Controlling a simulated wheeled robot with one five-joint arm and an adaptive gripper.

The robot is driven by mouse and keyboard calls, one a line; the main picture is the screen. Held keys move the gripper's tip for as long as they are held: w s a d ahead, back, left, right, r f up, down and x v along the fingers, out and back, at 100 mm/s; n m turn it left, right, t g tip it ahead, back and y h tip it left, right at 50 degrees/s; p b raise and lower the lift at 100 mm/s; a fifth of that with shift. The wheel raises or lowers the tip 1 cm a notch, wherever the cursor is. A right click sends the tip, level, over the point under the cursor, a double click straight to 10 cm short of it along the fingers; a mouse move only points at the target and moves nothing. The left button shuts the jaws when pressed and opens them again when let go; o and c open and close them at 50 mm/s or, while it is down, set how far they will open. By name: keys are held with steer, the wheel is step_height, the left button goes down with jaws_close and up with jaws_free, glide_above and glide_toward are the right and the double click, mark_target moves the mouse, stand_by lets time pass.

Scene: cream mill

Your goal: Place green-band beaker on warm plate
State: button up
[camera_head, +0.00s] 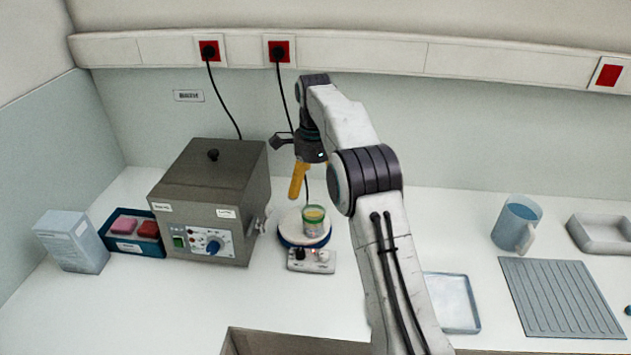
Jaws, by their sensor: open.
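The green-band beaker (315,225) stands upright on the right part of the round warm plate (291,232). It is clear, with a green band and yellowish contents. The plate has a pale top, a blue rim and a small control box (311,261) in front. My gripper (298,188) points down with orange fingers, above and left of the beaker in the picture. It is open and looks empty, apart from the beaker. The fingers overlap from this side, so the gap between them is hard to see.
A grey metal heating box (208,205) stands close left of the plate. Further left are a blue tray (126,244) with pink and red blocks and a pale carton (72,242). At right are a blue jug (516,224), a ridged grey mat (560,298) and a shallow tray (453,302).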

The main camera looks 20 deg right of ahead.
steer(key=s+r+n+t, duration=0.2)
steer(key=s+r+n, duration=0.6)
steer(key=s+r, duration=0.6)
steer(key=s+f+n+t, duration=0.1)
steer(key=s+f+n, duration=0.3)
steer(key=s, duration=0.7)
steer(key=s+a+f+n+t, duration=0.1)
steer(key=s+f+n, duration=0.3)
steer(key=s, duration=0.8)
steer(key=shift+s+f+n, duration=0.2)
steer(key=shift+n, duration=0.8)
steer(key=shift+f, duration=0.15)
